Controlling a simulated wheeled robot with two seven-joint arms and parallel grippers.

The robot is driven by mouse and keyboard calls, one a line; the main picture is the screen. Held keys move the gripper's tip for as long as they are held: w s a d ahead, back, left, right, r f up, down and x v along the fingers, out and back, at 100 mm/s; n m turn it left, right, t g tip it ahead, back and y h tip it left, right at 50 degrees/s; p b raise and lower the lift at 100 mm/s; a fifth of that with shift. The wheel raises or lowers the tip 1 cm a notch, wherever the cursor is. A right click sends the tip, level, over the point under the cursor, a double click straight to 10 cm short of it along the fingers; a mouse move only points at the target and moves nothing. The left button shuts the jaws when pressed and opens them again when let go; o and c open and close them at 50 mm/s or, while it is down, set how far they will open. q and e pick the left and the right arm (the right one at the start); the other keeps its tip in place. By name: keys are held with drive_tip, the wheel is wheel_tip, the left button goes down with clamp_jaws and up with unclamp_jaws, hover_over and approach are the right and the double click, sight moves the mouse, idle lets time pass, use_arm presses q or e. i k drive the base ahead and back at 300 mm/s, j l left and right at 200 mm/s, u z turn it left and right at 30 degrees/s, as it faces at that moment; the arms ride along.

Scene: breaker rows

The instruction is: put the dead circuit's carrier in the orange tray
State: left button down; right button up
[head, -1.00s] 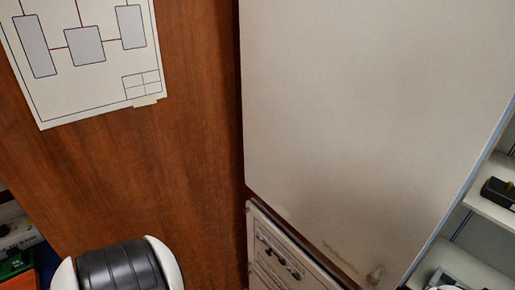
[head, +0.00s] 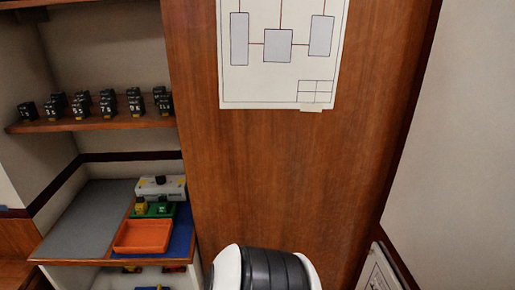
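The orange tray (head: 143,236) sits on a blue mat on the counter at the lower left of the head view, and it looks empty. Several small black blocks with pale number marks, which may be carriers (head: 107,106), stand in rows on the wooden shelf above. Which one belongs to the dead circuit cannot be told from here. Neither gripper is in view. A black and white part at the bottom centre looks like part of my own arm.
A green base (head: 153,210) with yellow pieces and a white box (head: 161,187) stand behind the tray. A grey mat (head: 90,220) lies clear to the left. A wooden panel (head: 270,160) with a paper diagram (head: 277,60) rises at the centre. Items show below the counter.

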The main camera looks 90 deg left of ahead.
sight(146, 239)
drive_tip(key=k+u, duration=0.15)
drive_tip(key=k, duration=0.5)
drive_tip(key=u, duration=2.3)
drive_tip(key=i+l+u, duration=0.1)
drive_tip(key=u, duration=0.35)
drive_tip(key=i+u, duration=0.1)
drive_tip(key=u, duration=0.4)
drive_tip(key=l+u, duration=0.15)
drive_tip(key=u, duration=0.35)
drive_tip(key=i+l+u, duration=0.1)
drive_tip(key=l+u, duration=0.15)
drive_tip(key=l, duration=0.1)
